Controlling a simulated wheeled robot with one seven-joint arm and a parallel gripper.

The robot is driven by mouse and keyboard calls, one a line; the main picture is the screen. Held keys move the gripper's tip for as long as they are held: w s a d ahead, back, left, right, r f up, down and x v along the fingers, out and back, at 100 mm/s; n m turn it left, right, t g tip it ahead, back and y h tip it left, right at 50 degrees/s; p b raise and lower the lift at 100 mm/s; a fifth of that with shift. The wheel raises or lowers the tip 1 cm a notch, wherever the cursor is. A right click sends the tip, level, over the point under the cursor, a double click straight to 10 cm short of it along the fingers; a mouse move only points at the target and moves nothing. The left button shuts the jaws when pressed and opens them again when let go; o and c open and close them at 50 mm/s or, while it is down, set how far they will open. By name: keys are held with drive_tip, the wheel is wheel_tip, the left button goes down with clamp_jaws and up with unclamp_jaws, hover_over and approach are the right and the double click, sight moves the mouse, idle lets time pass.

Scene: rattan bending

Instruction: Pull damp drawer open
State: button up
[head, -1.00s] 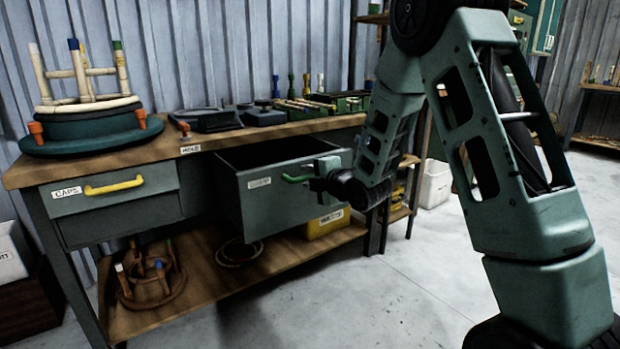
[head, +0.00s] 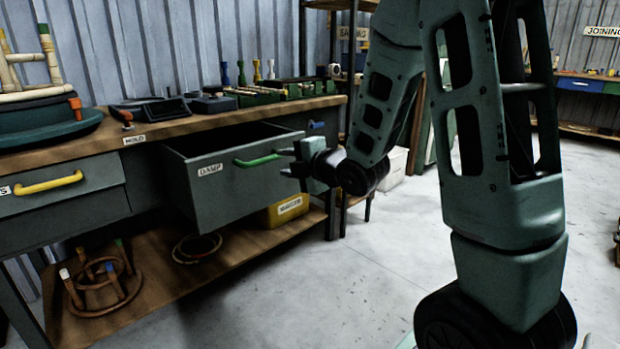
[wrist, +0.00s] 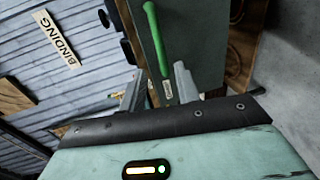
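The damp drawer (head: 215,190) stands pulled well out from the bench, with its open top showing. Its front carries a DAMP label (head: 210,169) and a green bar handle (head: 258,160). My gripper (head: 284,161) is just right of the handle, its fingers spread and pointing toward it with a gap between. In the wrist view the green handle (wrist: 157,40) lies beyond the two open fingers (wrist: 158,84), and nothing is held. The drawer's inside is not visible to its bottom.
A drawer with a yellow handle (head: 48,183) is shut at the left. The bench top (head: 190,124) holds tools and a stool form. A yellow bin (head: 287,210) and a rattan piece (head: 100,284) sit on the lower shelf. The floor in front (head: 340,290) is clear.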

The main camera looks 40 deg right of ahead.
drive_tip(key=b+v, duration=0.7)
drive_tip(key=b, duration=0.1)
drive_tip(key=shift+s, duration=0.2)
idle(0.5)
